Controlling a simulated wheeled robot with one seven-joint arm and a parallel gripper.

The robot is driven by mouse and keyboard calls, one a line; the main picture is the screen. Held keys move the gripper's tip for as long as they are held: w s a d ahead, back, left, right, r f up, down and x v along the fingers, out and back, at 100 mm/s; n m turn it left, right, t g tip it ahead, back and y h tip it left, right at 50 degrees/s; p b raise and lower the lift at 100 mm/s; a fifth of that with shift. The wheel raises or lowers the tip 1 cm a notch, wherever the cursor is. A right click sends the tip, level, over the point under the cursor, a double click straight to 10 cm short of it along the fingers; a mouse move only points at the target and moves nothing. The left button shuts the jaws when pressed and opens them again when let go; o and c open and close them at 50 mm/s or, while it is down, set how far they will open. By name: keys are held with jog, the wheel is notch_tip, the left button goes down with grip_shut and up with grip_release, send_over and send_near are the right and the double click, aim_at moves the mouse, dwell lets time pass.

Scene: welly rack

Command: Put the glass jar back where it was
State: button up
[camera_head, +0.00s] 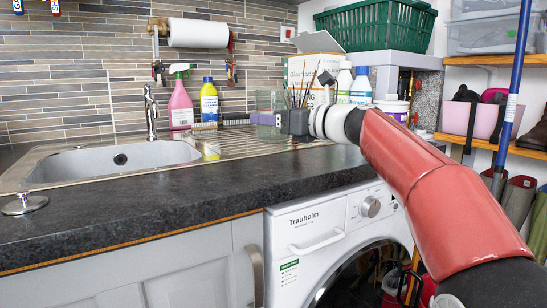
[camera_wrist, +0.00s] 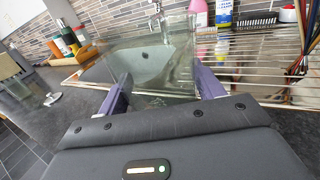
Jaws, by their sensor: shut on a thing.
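The glass jar (camera_head: 270,100) is clear, greenish and square-sided. In the head view it stands out above my gripper (camera_head: 268,120) over the drainer end of the worktop. In the wrist view the glass jar (camera_wrist: 150,62) is between the two purple fingers of my gripper (camera_wrist: 163,88), which is shut on it. The sink shows through the glass. The jar's base is partly hidden by the fingers, so I cannot tell whether it touches the surface.
Thin brushes (camera_head: 304,88) stand just right of my gripper. A pink spray bottle (camera_head: 181,106), a yellow bottle (camera_head: 209,101) and a scrubbing brush (camera_head: 236,119) line the back wall. White bottles (camera_head: 361,86) stand further right.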

aim_at(274, 142)
jog(key=shift+f+b, duration=0.9)
jog(key=shift+f, duration=1.95)
jog(key=shift+f, duration=0.1)
jog(key=o, duration=1.2)
jog(key=v, duration=1.2)
jog(key=shift+b, duration=0.3)
